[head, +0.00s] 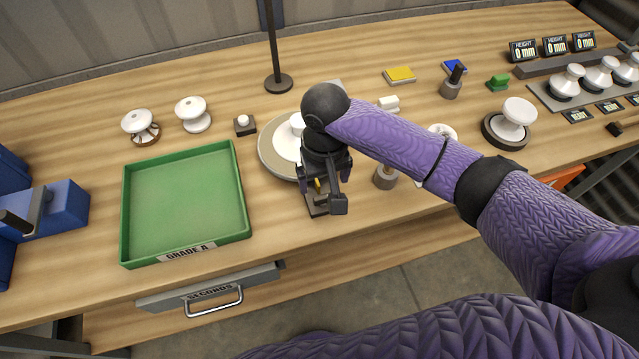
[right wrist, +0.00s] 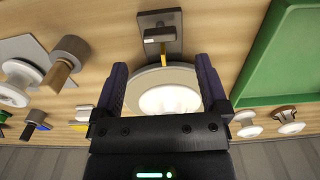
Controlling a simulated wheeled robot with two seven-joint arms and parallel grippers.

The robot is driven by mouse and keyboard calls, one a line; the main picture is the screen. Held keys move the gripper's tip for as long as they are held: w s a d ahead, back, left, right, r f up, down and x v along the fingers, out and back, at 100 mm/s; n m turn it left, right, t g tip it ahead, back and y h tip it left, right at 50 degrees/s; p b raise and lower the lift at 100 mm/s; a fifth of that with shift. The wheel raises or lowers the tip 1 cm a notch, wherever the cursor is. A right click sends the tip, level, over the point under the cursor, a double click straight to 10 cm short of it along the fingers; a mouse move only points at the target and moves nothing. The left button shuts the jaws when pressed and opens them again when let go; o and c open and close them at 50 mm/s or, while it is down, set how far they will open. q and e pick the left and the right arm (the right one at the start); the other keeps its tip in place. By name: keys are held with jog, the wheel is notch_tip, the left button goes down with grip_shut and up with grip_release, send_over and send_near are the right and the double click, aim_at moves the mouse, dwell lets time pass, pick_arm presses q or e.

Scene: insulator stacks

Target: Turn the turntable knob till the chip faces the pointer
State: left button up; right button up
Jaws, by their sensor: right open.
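The turntable (head: 269,152) is a round beige disc with a white insulator (head: 296,122) on it, partly hidden behind my right gripper (head: 327,193). In the right wrist view, my right gripper (right wrist: 162,66) is open, with one finger on each side of the turntable (right wrist: 148,77) and the white insulator (right wrist: 168,99). Nothing shows held between the fingers. A yellow-tipped pointer (right wrist: 162,38) stands on a grey plate beyond the fingertips. I cannot make out the chip or clearly identify the knob. My left gripper is out of view.
A green tray (head: 243,207) lies left of the turntable, above a grey drawer (head: 165,301). Two white insulators (head: 193,114) stand behind the tray. A black post (head: 275,60) rises behind the turntable. A brown cylinder (head: 385,178) stands close right of my gripper.

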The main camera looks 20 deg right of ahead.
aim_at(324, 197)
notch_tip(324, 197, down, 6)
jog(key=shift+w+r+b, duration=0.15)
jog(key=shift+r+b, duration=0.1)
jog(key=shift+b, duration=0.45)
jog(key=shift+f, duration=0.2)
